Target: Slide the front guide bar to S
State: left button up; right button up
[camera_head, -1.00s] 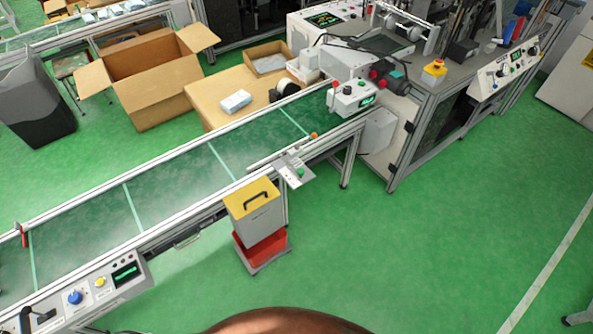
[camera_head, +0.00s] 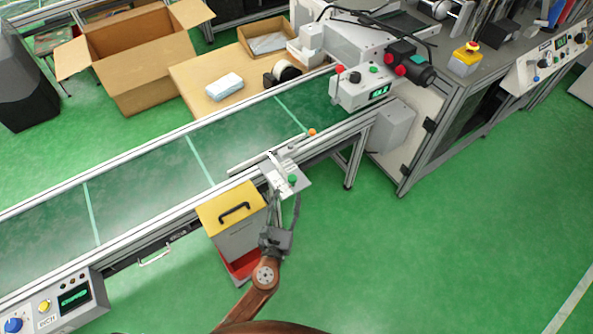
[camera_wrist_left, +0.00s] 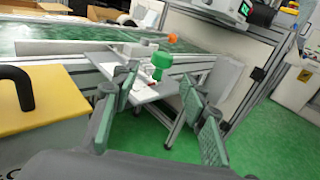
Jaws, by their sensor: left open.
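The front guide bar (camera_head: 250,161) is a thin pale metal bar along the near side of the green conveyor belt. A small metal bracket plate (camera_head: 299,176) with a green knob (camera_head: 292,179) sits beside it at the conveyor's near edge. The knob also shows in the left wrist view (camera_wrist_left: 162,61), beyond and between the fingertips. My left gripper (camera_head: 284,197) is open and empty, just on the near side of the plate; its spread fingers show in the left wrist view (camera_wrist_left: 160,84). The letter S cannot be read. My right gripper is out of view.
A yellow-topped grey box (camera_head: 230,207) with a handle stands close left of my left gripper. An orange ball (camera_head: 312,132) is at the belt's near edge. A grey machine head (camera_head: 362,85) spans the belt's right end. Green floor is free at right.

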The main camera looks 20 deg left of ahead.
aim_at(291, 182)
pick_arm(q)
jog(key=shift+w+r, duration=0.4)
jog(key=shift+w, duration=0.35)
jog(key=w, duration=0.3)
jog(key=w+b, duration=0.1)
jog(key=w, duration=0.1)
jog(key=shift+a+f, duration=0.1)
jog(key=shift+a, duration=0.25)
jog(key=shift+w+a, duration=0.1)
jog(key=shift+w, duration=0.6)
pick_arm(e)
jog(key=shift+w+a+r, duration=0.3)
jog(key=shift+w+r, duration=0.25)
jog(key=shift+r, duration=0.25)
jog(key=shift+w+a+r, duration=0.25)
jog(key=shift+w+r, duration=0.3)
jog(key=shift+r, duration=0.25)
pick_arm(q)
jog(key=shift+c, duration=0.3)
grip_shut()
